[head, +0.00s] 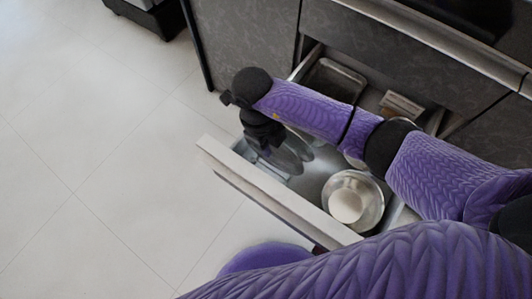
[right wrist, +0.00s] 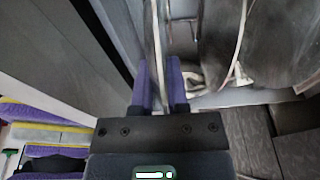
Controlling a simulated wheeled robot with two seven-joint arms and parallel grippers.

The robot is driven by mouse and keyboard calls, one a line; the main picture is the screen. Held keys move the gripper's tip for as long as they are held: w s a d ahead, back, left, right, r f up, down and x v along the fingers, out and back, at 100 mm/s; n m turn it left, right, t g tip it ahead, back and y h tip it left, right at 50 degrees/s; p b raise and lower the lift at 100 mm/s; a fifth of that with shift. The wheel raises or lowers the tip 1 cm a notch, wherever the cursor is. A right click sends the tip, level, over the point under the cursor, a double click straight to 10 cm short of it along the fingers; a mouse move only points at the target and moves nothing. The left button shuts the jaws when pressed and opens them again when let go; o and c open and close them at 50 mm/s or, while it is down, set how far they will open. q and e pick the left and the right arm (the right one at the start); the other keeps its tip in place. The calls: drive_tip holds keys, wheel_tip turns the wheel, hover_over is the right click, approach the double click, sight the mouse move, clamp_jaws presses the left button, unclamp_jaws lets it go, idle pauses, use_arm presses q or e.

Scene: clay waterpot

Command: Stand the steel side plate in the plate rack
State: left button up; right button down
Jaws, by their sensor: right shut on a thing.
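My right gripper (head: 265,143) points down into the open drawer, at its left end. In the right wrist view its purple fingers (right wrist: 160,80) are shut on a thin plate seen edge-on, the steel side plate (right wrist: 153,35). More grey plates (right wrist: 222,40) stand on edge to the right of it. In the head view several upright plates (head: 292,150) show beside the gripper, partly hidden by my arm. Thin bars of the plate rack (right wrist: 181,20) show behind the held plate. I cannot tell whether the held plate rests in a slot. My left gripper is not in view.
A steel bowl (head: 372,213) with a white round piece (head: 346,205) in it sits in the drawer, right of the plates. The drawer front (head: 270,190) stands out over the floor.

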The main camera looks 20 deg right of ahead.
wheel_tip(320, 180, down, 4)
drive_tip(key=shift+s+b, duration=0.1)
drive_tip(key=shift+b, duration=0.85)
drive_tip(key=shift+r, duration=0.3)
drive_tip(key=shift+f, duration=0.2)
drive_tip(key=c, duration=0.6)
unclamp_jaws()
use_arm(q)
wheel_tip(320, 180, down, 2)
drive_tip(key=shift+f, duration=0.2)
use_arm(e)
drive_tip(key=shift+r, duration=0.1)
